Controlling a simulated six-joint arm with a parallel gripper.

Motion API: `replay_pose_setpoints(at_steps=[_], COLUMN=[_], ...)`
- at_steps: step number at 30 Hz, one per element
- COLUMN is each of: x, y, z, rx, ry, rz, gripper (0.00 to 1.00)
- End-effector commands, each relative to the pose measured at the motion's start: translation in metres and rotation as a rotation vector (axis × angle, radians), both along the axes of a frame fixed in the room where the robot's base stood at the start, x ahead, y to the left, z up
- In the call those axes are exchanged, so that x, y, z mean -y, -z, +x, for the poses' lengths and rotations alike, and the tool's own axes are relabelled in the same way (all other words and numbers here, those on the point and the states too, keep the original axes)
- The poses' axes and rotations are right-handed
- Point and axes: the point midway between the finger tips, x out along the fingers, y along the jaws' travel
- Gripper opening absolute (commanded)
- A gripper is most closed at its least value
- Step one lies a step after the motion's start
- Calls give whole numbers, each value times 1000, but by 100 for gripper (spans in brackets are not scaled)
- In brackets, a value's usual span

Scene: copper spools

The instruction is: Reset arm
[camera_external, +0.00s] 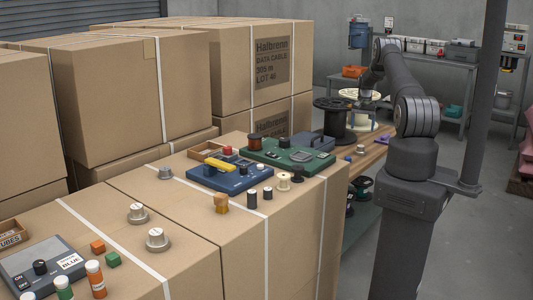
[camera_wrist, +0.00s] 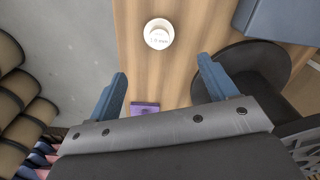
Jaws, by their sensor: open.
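My gripper (camera_wrist: 163,78) is open in the wrist view, its two blue fingers apart with nothing between them. It hangs over a wooden bench (camera_wrist: 180,75). A round white-topped piece with small print (camera_wrist: 159,33) stands on the bench beyond the fingertips. A purple piece (camera_wrist: 145,107) lies nearer, low between the fingers. In the external view my arm reaches up and back over the bench, and the gripper's fingers are too small to make out. A large black spool (camera_external: 335,124) and a cream-flanged spool (camera_external: 372,125) stand by the bench's far end.
A blue tray (camera_external: 229,181) and a green board (camera_external: 287,157) lie on the nearer cartons, with small spools around them. Two metal knobs (camera_external: 157,239) (camera_external: 137,213) sit left. A pole (camera_external: 484,100) stands right of my arm. Tall cartons (camera_external: 130,90) fill the left.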

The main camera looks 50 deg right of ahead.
Motion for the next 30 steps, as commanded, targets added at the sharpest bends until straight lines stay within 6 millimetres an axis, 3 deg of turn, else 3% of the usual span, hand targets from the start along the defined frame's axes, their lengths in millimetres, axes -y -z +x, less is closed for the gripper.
replay_pose_setpoints(at_steps=[5,22,24,30], x=[0,-1,1,0], y=[20,126,106,88], z=[0,-1,1,0], rx=[0,-2,2,0], ry=[0,0,0,0], rz=[1,2,-3,-1], gripper=[78,78,78,78])
